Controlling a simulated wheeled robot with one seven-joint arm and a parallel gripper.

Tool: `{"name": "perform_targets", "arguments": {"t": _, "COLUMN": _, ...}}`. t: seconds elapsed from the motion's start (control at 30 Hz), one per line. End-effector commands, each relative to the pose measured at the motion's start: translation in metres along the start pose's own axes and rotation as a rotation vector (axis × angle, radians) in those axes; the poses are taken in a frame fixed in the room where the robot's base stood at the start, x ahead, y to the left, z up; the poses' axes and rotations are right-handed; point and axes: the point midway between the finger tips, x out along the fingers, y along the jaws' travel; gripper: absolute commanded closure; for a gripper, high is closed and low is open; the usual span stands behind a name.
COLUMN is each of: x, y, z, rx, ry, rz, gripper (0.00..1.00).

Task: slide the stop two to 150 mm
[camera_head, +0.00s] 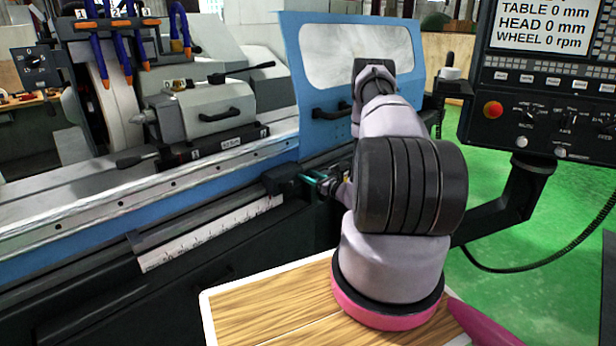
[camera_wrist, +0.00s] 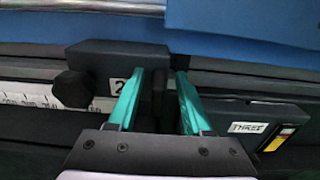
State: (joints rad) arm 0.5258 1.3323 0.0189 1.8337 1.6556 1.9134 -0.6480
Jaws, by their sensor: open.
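Stop two is a dark block (camera_wrist: 105,58) with a white "2" label and a round black knob at its left, seen in the wrist view. It sits on the rail at the right end of the white scale (camera_head: 210,233); in the head view the dark block (camera_head: 283,180) is small. My gripper (camera_wrist: 160,72) is open with teal fingers. The left finger overlaps the block's face right of the label, and the right finger is just past its right end. I cannot tell whether either finger touches it. In the head view my gripper (camera_head: 322,182) is partly hidden by my arm.
The blue machine door (camera_head: 345,70) rises above the rail. A control panel (camera_head: 540,80) stands at right. The rail along the scale to the left looks clear.

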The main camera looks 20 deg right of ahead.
Motion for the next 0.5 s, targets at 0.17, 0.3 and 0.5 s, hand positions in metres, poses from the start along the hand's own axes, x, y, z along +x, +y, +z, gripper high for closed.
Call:
{"name": "perform_targets", "arguments": {"t": 0.17, "x": 0.0059, "y": 0.0001, "z": 0.0001, "rx": -0.001, "ry": 0.0, "rz": 0.001, "gripper": 0.5}}
{"name": "perform_targets", "arguments": {"t": 0.3, "x": 0.0058, "y": 0.0001, "z": 0.0001, "rx": 0.0, "ry": 0.0, "rz": 0.0, "gripper": 0.5}}
{"name": "perform_targets", "arguments": {"t": 0.5, "x": 0.0056, "y": 0.0002, "z": 0.0001, "rx": 0.0, "ry": 0.0, "rz": 0.0, "gripper": 1.0}}
